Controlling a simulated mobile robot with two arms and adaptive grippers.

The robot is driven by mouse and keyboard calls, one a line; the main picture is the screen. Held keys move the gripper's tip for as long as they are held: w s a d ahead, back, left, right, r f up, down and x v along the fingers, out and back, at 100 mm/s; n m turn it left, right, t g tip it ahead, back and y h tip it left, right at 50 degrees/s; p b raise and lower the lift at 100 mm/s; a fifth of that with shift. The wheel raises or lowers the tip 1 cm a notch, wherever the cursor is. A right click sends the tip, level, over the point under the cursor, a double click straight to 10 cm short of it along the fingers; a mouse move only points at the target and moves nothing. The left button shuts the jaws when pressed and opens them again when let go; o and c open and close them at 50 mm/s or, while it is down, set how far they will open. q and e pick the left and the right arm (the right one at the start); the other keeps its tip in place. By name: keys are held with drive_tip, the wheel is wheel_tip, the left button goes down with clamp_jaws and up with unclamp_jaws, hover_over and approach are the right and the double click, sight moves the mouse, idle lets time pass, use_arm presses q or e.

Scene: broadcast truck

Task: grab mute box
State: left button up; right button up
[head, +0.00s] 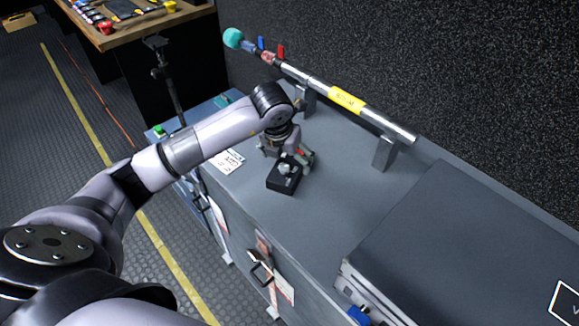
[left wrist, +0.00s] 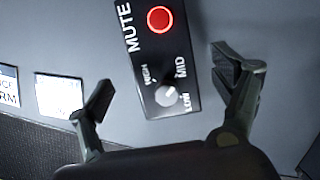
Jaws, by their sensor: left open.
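The mute box (head: 283,178) is a small black box on the grey case top. In the left wrist view the mute box (left wrist: 150,50) shows a white MUTE label, a red round button and a grey knob marked HIGH, MID and LOW. My left gripper (head: 292,158) is above the box's far end, its fingers partly hidden in the head view. In the left wrist view my left gripper (left wrist: 165,88) is open, with one finger on each side of the box's knob end. My right gripper is not in view.
A pole (head: 345,99) with a yellow label rests on brackets behind the box. A white printed card (head: 226,161) lies left of it. A large grey case (head: 470,240) stands at the right. The case top around the box is mostly clear.

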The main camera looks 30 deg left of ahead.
sight(289, 164)
use_arm(q)
drive_tip(key=x, duration=0.3)
drive_tip(key=shift+w+d+f, duration=0.1)
drive_tip(key=shift+w+f, duration=0.1)
drive_tip(key=shift+f, duration=0.15)
drive_tip(key=shift+c, duration=0.5)
drive_tip(key=c, duration=1.4)
